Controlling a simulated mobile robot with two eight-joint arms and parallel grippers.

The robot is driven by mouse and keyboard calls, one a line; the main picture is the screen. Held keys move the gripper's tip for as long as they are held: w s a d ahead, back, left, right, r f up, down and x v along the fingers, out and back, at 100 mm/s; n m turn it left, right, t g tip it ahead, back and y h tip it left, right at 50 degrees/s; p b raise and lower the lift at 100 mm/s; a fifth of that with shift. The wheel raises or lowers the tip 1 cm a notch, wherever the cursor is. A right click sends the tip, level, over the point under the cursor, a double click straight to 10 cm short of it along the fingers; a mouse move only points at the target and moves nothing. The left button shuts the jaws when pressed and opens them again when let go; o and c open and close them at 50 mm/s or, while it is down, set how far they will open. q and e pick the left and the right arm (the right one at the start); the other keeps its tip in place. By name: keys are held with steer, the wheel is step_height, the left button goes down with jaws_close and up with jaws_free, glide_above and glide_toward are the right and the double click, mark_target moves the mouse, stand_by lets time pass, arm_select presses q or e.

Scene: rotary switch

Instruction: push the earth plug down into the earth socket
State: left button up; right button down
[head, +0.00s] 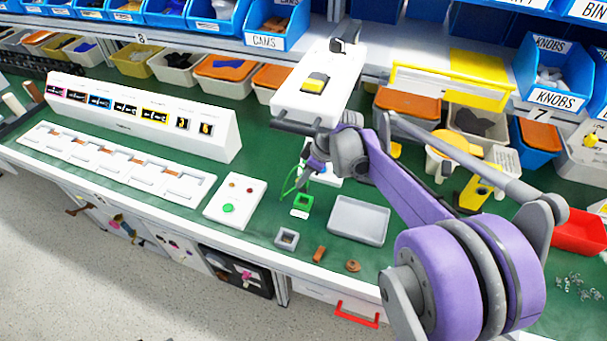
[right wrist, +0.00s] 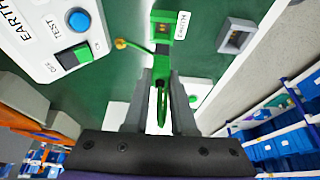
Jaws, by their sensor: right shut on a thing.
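My right gripper (head: 306,186) is low over the bench, just behind the small green square socket (head: 303,202), which has a white label in front of it. In the right wrist view the fingers (right wrist: 162,70) are shut on the green earth plug (right wrist: 162,62), which the fingers partly hide. A green cable loops between the fingers and also shows beside the gripper in the head view. The green socket (right wrist: 161,22) is just beyond the fingertips. I cannot tell whether the plug touches it. My left gripper is not in view.
A white box marked EARTH TEST (right wrist: 55,35) has a blue button and a green switch. A brass-coloured end (right wrist: 120,44) is beside it. A grey tray (head: 358,221), a small grey square socket (head: 286,239) and a white panel with a green button (head: 235,201) are nearby.

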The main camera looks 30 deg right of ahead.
mark_target(304, 192)
steer(key=shift+f+b, duration=0.95)
steer(key=shift+f, duration=0.85)
stand_by(0.5)
steer(key=shift+f+b, duration=0.85)
steer(key=shift+f, duration=0.85)
steer(key=c, duration=0.7)
jaws_free()
steer(key=shift+o, duration=0.2)
steer(key=shift+r, duration=0.1)
steer(key=p+v, duration=0.1)
steer(key=v, duration=0.9)
steer(key=shift+r, duration=0.35)
steer(key=shift+s, duration=0.1)
